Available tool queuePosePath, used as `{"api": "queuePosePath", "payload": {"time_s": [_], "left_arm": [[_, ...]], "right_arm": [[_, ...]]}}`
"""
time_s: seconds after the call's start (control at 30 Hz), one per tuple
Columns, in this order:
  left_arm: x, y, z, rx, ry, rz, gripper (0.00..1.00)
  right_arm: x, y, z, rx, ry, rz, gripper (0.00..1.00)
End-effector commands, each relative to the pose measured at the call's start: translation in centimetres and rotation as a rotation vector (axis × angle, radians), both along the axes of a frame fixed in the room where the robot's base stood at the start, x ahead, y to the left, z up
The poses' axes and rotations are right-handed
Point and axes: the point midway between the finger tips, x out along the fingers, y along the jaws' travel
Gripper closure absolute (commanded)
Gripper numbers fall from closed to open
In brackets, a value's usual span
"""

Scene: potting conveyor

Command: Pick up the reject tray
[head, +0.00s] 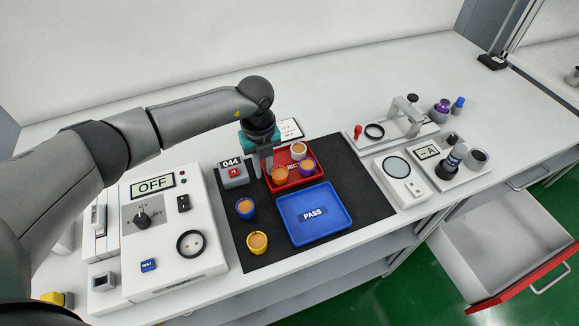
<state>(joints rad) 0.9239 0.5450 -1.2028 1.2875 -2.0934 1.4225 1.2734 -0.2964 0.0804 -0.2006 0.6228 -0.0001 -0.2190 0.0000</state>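The red reject tray (307,178) stands on the black mat, its label partly hidden by cups. It holds an orange cup (279,175), a white-rimmed cup (298,150) and a purple cup (307,167). My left gripper (265,171) points down at the tray's left edge, beside the orange cup. The gripper and wrist hide part of the tray's left side. I cannot tell whether the fingers are apart or closed on the rim. My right gripper is out of view.
An empty blue PASS tray (328,229) lies just in front. A blue cup (246,208) and a yellow cup (257,242) stand left of it. A counter reading 044 (233,173) is close left of the gripper. An open drawer (490,245) juts out at right.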

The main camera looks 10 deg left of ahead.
Motion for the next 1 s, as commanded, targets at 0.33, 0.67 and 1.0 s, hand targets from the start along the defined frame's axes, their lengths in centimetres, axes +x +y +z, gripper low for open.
{"api": "queuePosePath", "payload": {"time_s": [0.33, 0.67, 1.0], "left_arm": [[0.01, 0.00, -0.02, 0.000, 0.000, 0.000, 0.96], [0.01, 0.00, 0.00, -0.001, -0.001, 0.000, 1.00], [0.03, 0.01, 0.02, -0.001, -0.001, 0.000, 1.00]], "right_arm": [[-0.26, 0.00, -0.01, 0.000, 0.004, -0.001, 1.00], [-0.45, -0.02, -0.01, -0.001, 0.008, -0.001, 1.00], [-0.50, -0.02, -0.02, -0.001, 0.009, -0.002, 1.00]]}}
